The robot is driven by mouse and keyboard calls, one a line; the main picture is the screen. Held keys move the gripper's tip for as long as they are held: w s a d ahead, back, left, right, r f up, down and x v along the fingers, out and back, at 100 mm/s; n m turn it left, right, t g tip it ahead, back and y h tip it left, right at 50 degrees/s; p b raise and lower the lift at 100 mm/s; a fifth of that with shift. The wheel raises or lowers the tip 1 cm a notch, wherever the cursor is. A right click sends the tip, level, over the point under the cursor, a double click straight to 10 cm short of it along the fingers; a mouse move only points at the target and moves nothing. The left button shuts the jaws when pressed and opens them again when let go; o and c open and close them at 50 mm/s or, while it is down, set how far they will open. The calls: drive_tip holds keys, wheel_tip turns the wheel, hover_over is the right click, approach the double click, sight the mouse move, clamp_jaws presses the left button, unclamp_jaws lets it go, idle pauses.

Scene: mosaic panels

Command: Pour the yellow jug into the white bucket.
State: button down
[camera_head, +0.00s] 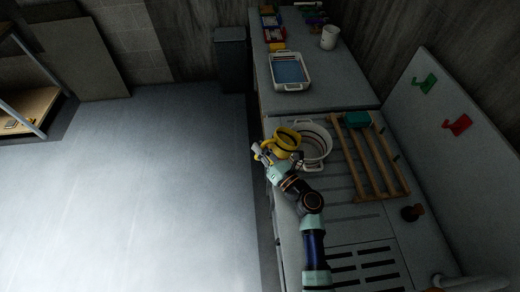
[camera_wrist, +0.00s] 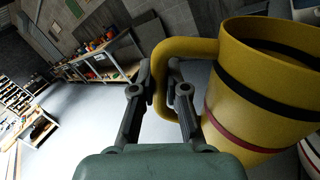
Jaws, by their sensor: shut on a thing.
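The yellow jug (camera_head: 287,139) is held up at the left side of the white bucket (camera_head: 316,142). In the wrist view the yellow jug (camera_wrist: 262,90) fills the right side, with a black band, a red band and dark contents or a dark inside below its rim. My gripper (camera_head: 264,153) is shut on the jug's handle; in the wrist view my gripper's fingers (camera_wrist: 160,75) sit on either side of that handle. The jug looks slightly tilted. The white bucket stands on the bench, its left part hidden by the jug. A piece of the bucket (camera_wrist: 311,158) shows at the wrist view's lower right edge.
A wooden rack (camera_head: 372,165) with a green block (camera_head: 357,119) on it lies right of the bucket. A white tray with blue inside (camera_head: 290,72) and a white cup (camera_head: 329,37) stand farther back. A dark brown knob-like object (camera_head: 412,213) sits at right. The floor at left is clear.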

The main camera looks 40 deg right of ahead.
sight(271, 140)
drive_tip(key=shift+d+r, duration=0.2)
drive_tip(key=shift+r, duration=0.3)
drive_tip(key=shift+s+d+r+m+p, duration=0.2)
drive_tip(key=shift+d+r+m+p, duration=0.3)
drive_tip(key=shift+r+m, duration=0.05)
drive_tip(key=shift+s+d+r+m+p, duration=0.15)
drive_tip(key=shift+d+r+m+p, duration=0.3)
drive_tip(key=shift+r+m+p, duration=0.1)
drive_tip(key=shift+s+d+r+m+t+h, duration=0.15)
drive_tip(key=shift+d+r+m+t+h, duration=0.15)
drive_tip(key=shift+d+m, duration=0.5)
drive_tip(key=shift+s+d+r+m+h+p, duration=0.1)
drive_tip(key=shift+d+r+m+h+p, duration=0.15)
drive_tip(key=shift+r+m+p, duration=0.3)
drive_tip(key=shift+s+d+r+m+h+p, duration=0.1)
drive_tip(key=shift+d+r+m+h+p, duration=0.1)
drive_tip(key=shift+r+m+p, duration=0.3)
drive_tip(key=s+d+r+m+h+p, duration=0.2)
drive_tip(key=d+r+m+p, duration=0.2)
drive_tip(key=d+m, duration=0.4)
drive_tip(key=shift+s, duration=0.25)
idle(1.4)
idle(1.1)
